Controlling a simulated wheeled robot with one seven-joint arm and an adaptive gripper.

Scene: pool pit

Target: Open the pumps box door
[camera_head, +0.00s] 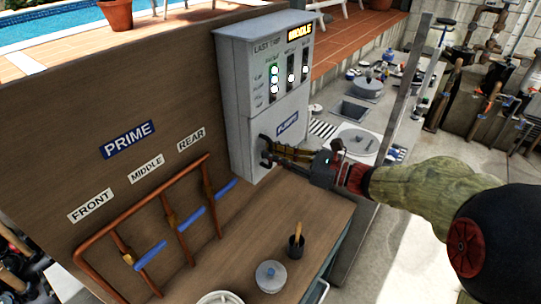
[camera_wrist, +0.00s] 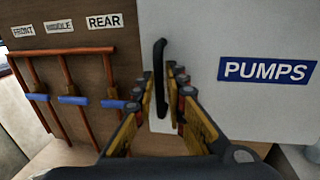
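The grey pumps box (camera_head: 262,85) stands against the wooden panel. Its lower front carries a blue PUMPS label (camera_head: 288,122), which also shows large in the wrist view (camera_wrist: 267,71). A black upright door handle (camera_wrist: 160,70) is on the left part of the door (camera_wrist: 215,30), and the door looks shut. My gripper (camera_head: 268,155) is at the lower front of the box. In the wrist view my gripper (camera_wrist: 165,85) is open, with one finger on each side of the handle. Whether a finger touches the handle cannot be told.
Copper pipes (camera_head: 165,205) with blue-handled valves run along the panel on the left. A wooden counter (camera_head: 250,225) below the box holds a cup with a wooden-handled tool (camera_head: 296,240) and a lidded pot (camera_head: 271,276). A metal post (camera_head: 405,80) stands right of the box.

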